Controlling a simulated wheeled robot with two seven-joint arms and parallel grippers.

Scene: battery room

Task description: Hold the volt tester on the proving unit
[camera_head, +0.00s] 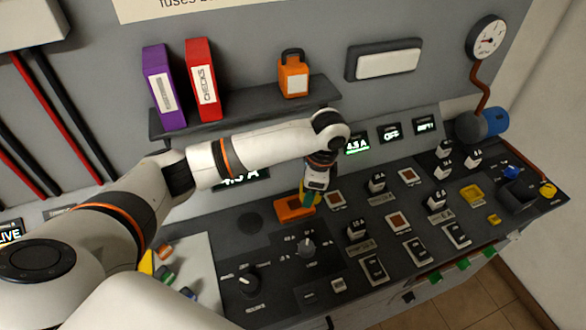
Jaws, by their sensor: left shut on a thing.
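My left gripper (313,190) reaches over the console from the left and points down. It is shut on a small yellow and green thing (308,199), which looks like the volt tester; the gripper hides most of it. Right below is an orange block (290,209) on the console, which looks like the proving unit. The held thing's lower end overlaps the block in the picture; I cannot tell whether they touch. My right gripper is not in view.
Behind the arm, a shelf (325,88) holds a purple binder (163,86), a red binder (203,80) and an orange, padlock-shaped thing (294,78). Knobs, switches and fuse blocks crowd the console around the gripper. A pale tray (199,257) with small coloured pieces lies at left.

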